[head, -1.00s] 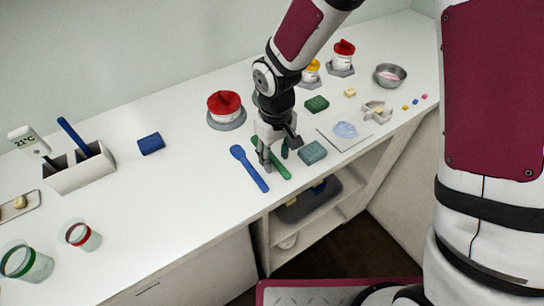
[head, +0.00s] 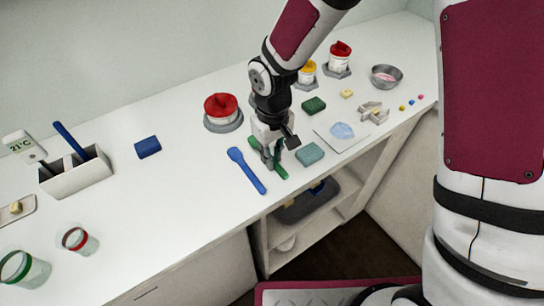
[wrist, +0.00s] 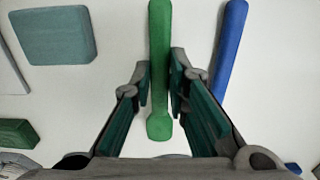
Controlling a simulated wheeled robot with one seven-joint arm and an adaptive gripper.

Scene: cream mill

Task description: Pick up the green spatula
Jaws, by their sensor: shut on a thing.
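The green spatula (head: 281,171) lies on the white counter, partly hidden under my gripper in the head view. In the wrist view the green spatula (wrist: 160,45) runs from the top edge down between the two fingers. My gripper (wrist: 160,85) is shut on it, with a finger on each side of its shaft; in the head view my gripper (head: 272,160) is low at the counter. A blue spatula (head: 247,171) lies to the left of it, and shows on the right in the wrist view (wrist: 231,45).
A teal block (head: 310,154) lies close to the right of my gripper. A lidded red jar (head: 222,108) stands behind it. A white holder (head: 77,174) stands at the left, near a blue block (head: 148,147). The counter between the holder and the blue spatula is mostly clear.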

